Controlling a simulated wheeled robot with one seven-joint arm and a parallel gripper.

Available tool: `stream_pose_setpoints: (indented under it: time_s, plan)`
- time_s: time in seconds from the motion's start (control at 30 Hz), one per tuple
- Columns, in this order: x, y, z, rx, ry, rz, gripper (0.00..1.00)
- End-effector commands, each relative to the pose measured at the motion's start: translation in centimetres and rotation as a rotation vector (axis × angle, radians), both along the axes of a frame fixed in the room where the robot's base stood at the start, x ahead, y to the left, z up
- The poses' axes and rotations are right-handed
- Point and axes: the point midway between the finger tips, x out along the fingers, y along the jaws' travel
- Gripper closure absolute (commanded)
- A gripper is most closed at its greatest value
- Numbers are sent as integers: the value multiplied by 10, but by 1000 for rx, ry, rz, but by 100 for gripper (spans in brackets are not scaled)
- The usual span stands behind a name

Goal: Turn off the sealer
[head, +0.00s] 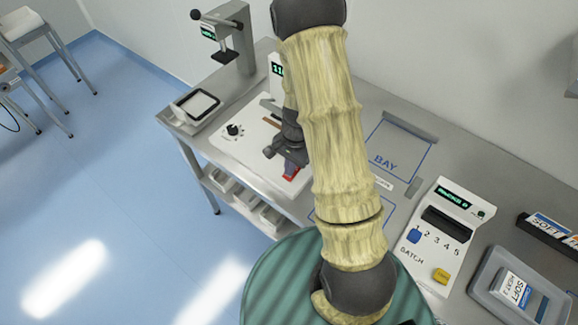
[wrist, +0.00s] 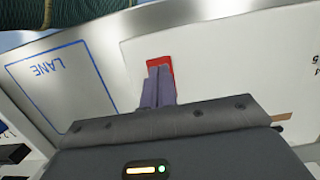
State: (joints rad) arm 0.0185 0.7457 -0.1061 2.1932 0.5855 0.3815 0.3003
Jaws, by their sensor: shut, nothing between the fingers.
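The sealer (head: 258,143) is a white flat unit on the steel bench, with a black knob (head: 233,130) at its left and a green display (head: 277,69) behind, partly hidden by my arm. A red switch (head: 291,172) is at its near right corner. The red switch also shows in the wrist view (wrist: 164,62), on the white panel. My gripper (wrist: 160,72) is shut and empty, its fingers overlapping the lower part of the red switch in this view. I cannot tell whether they touch it. In the head view my gripper (head: 290,160) is right by the switch.
A press-like stand (head: 232,40) and a black-rimmed tray (head: 196,105) stand to the left. A blue-outlined bay (head: 400,150) lies to the right, then a batch machine (head: 440,230) with numbered keys and a grey tray (head: 488,275). A blue-outlined lane (wrist: 70,80) is beside the sealer.

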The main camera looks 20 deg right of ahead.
Motion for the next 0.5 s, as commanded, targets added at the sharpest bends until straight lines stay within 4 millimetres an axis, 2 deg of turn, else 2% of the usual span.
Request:
stream_pose_setpoints:
  time_s: [0.5]
  plan:
    - [8, -13, 2, -2, 0, -5, 100]
